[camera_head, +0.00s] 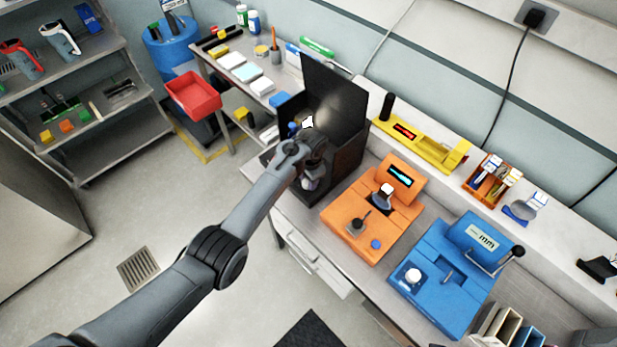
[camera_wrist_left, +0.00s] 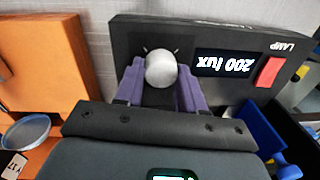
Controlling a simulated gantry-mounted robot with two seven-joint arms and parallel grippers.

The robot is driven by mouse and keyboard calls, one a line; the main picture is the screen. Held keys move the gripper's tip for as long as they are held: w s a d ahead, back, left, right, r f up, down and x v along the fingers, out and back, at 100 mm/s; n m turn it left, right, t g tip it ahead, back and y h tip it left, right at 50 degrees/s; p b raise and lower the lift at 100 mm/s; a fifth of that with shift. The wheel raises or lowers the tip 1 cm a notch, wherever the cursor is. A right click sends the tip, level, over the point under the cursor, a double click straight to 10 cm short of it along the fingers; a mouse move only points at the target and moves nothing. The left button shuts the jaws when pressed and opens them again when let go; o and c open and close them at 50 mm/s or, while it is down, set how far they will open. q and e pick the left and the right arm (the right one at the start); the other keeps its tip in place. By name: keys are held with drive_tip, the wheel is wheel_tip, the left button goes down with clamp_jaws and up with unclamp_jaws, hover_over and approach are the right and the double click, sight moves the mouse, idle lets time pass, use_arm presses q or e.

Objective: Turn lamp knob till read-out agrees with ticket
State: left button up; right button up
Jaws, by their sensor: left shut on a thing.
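The black lamp box (camera_head: 338,97) stands open-backed on the bench in the head view, with a bright glow inside. In the left wrist view its dark front panel (camera_wrist_left: 150,32) carries the word LAMP, upside down. The read-out (camera_wrist_left: 226,65) shows 200 lux, also upside down. The pale round knob (camera_wrist_left: 161,69) sits between the purple fingers of my left gripper (camera_wrist_left: 160,88), which is shut on it. In the head view my left gripper (camera_head: 310,168) is at the box's front, and the knob is hidden. I cannot pick out the ticket with certainty. My right gripper is not in view.
A red rocker switch (camera_wrist_left: 270,72) is beside the read-out. An orange station (camera_head: 372,222) and a blue station (camera_head: 440,300) stand to the right. A yellow unit (camera_head: 425,143) and an orange card holder (camera_head: 488,182) are on the ledge behind. Floor at left is mostly clear.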

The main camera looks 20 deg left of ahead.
use_arm(q)
drive_tip(key=shift+r+m+p, duration=0.1)
drive_tip(key=shift+m+p, duration=0.6)
drive_tip(key=shift+m, duration=0.5)
drive_tip(key=shift+m+p, duration=0.35)
drive_tip(key=shift+m, duration=0.55)
drive_tip(key=m, duration=0.2)
drive_tip(key=shift+s+m, duration=0.1)
drive_tip(key=shift+m, duration=1.2)
drive_tip(key=m, duration=0.4)
drive_tip(key=shift+a+f+m+h, duration=0.1)
drive_tip(key=shift+f+m+h, duration=0.15)
drive_tip(key=shift+m+h, duration=0.05)
drive_tip(key=m+b, duration=0.3)
drive_tip(key=m, duration=0.2)
drive_tip(key=shift+s, duration=0.1)
